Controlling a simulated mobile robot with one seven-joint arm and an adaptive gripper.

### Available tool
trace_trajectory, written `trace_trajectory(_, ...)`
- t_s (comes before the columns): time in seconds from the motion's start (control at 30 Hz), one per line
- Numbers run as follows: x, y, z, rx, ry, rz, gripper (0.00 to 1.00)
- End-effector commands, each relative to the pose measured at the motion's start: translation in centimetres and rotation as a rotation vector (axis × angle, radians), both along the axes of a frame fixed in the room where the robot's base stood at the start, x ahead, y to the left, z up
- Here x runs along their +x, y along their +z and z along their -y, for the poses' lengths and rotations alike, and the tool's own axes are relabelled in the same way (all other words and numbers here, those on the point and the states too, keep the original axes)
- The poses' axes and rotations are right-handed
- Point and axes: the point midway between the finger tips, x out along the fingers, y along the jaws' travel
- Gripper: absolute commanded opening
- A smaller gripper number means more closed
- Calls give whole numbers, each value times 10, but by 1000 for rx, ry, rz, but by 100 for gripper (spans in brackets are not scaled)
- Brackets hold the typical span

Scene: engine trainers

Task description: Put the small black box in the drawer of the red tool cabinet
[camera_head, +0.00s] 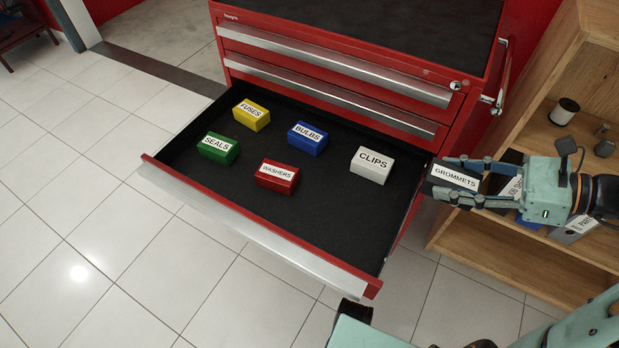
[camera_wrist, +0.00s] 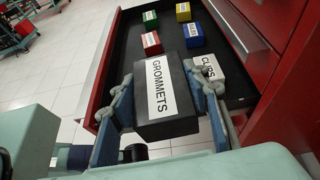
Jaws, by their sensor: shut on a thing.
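My gripper (camera_head: 462,184) is shut on the small black box (camera_head: 453,176), which has a white label reading GROMMETS. The box is held between the two fingers at the right side of the open drawer (camera_head: 330,215) in the head view. In the wrist view the black box (camera_wrist: 168,100) sits between the fingers, with the drawer beyond it. The red tool cabinet (camera_head: 340,52) has this lower drawer pulled out, with a black lined floor. Whether the box overlaps the drawer's right edge in height cannot be told.
In the drawer are a yellow FUSES box (camera_head: 251,115), blue BULBS box (camera_head: 307,138), green SEALS box (camera_head: 218,148), red WASHERS box (camera_head: 277,176) and white CLIPS box (camera_head: 372,166). A wooden shelf (camera_head: 540,115) stands at the right.

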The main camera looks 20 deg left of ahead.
Motion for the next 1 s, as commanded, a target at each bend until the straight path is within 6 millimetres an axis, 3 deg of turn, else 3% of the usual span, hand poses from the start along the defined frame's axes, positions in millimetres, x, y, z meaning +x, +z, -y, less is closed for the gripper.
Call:
trace_trajectory(0.03,-9,-19,-3,0,40,-4,16)
trace_trajectory(0.1,-20,-27,-4,3,85,-9,16)
trace_trajectory(0.43,-43,-41,-15,12,177,-24,16)
trace_trajectory(0.8,-40,-81,-101,11,178,-26,16)
trace_trajectory(1.0,-38,-111,-123,11,175,-26,16)
